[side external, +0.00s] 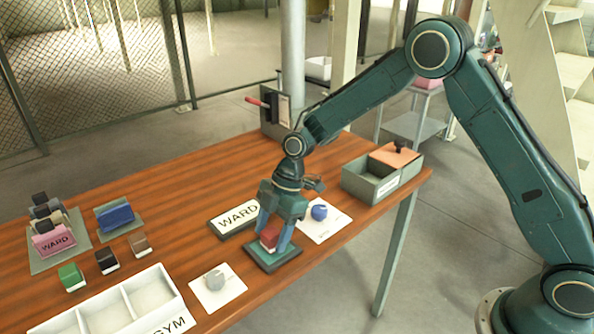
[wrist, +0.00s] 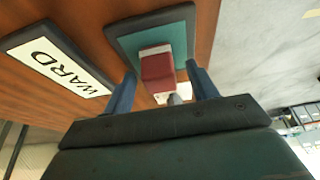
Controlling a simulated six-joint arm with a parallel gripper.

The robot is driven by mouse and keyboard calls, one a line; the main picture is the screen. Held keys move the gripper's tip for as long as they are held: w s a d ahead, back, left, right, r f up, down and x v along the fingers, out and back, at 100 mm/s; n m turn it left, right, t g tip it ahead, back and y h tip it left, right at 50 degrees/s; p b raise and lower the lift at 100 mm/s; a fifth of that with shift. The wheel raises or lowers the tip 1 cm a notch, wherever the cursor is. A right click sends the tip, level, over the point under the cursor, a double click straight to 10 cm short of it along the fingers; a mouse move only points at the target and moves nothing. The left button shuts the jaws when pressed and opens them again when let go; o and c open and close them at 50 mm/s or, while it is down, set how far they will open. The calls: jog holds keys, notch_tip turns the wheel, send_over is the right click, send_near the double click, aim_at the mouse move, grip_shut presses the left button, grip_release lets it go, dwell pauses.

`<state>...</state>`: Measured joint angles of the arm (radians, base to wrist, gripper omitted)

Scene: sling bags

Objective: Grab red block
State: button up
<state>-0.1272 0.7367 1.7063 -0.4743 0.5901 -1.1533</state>
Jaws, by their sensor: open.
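The red block (side external: 269,238) sits on a teal pad with a dark rim (side external: 284,256) near the table's front edge. It has a pale band at one end, seen in the wrist view (wrist: 157,70). My gripper (side external: 273,235) points down over the pad, with its blue fingers on either side of the block. In the wrist view the fingers (wrist: 163,88) are apart, with gaps between them and the block. Whether the fingertips reach down to the pad is hard to tell.
A WARD sign (side external: 238,217) lies just left of the pad. A blue ball (side external: 319,212) on a white card is close on the right. A grey ball (side external: 215,280) on another card is in front. A grey box (side external: 372,188) stands at the right; a white divided tray (side external: 152,288) is at front left.

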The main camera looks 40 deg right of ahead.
jog(key=shift+a+f, duration=0.2)
jog(key=shift+f, duration=0.25)
jog(key=shift+c, duration=0.5)
jog(key=c, duration=1)
